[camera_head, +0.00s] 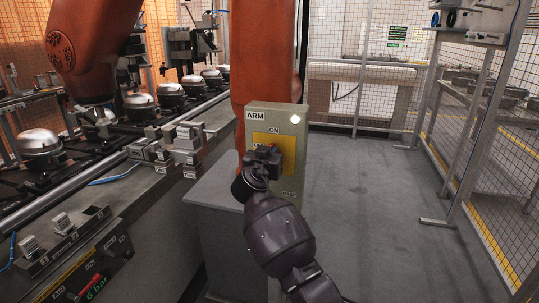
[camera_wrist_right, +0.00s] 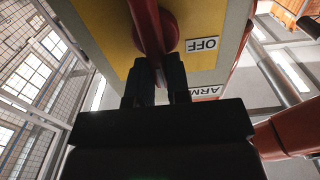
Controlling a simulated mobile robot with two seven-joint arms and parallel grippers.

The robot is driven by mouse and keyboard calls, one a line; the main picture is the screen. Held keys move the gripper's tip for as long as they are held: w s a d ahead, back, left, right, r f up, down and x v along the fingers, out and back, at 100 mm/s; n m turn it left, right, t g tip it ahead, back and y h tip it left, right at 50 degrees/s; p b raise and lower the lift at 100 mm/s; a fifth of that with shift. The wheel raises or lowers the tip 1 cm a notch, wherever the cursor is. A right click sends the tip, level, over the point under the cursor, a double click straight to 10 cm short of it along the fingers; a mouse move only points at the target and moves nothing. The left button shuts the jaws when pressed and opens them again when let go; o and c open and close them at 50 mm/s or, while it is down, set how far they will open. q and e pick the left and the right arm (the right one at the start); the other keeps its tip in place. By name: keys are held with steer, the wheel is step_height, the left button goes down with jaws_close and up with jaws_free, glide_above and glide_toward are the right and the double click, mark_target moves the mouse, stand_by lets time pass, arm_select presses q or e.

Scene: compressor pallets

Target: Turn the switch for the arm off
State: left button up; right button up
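The switch box (camera_head: 287,182) marked ARM stands on a grey cabinet, with a yellow plate (camera_head: 286,148) on its front and a lit lamp (camera_head: 295,119) at its upper right. A small label on the plate in the head view seems to read ON. In the right wrist view, the red switch handle (camera_wrist_right: 147,28) runs between the fingers of my right gripper (camera_wrist_right: 158,80), which look closed on it. An OFF label (camera_wrist_right: 203,46) shows beside the knob. In the head view my right gripper (camera_head: 262,160) hides most of the handle. My left gripper is out of view.
A conveyor with several compressors (camera_head: 40,148) runs along the left. An orange robot arm (camera_head: 92,45) hangs over it, and an orange column (camera_head: 264,50) stands behind the box. Mesh fencing (camera_head: 360,45) encloses the back and right. The floor (camera_head: 375,190) right of the box is clear.

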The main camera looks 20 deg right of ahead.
jaws_close()
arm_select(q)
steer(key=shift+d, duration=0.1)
arm_select(e)
steer(key=shift+n, duration=0.3)
arm_select(q)
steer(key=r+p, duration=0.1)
steer(key=p, duration=0.1)
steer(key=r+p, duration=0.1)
steer(key=p, duration=0.1)
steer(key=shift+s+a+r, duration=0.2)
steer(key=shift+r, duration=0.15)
arm_select(e)
steer(key=n, duration=0.5)
steer(key=w+a+f+n, duration=0.1)
steer(key=n, duration=0.5)
steer(key=a+f+n, duration=0.1)
steer(key=n, duration=0.5)
steer(key=shift+w+f, duration=0.15)
steer(key=shift+f, duration=0.05)
steer(key=shift+n, duration=0.3)
steer(key=o, duration=0.7)
jaws_free()
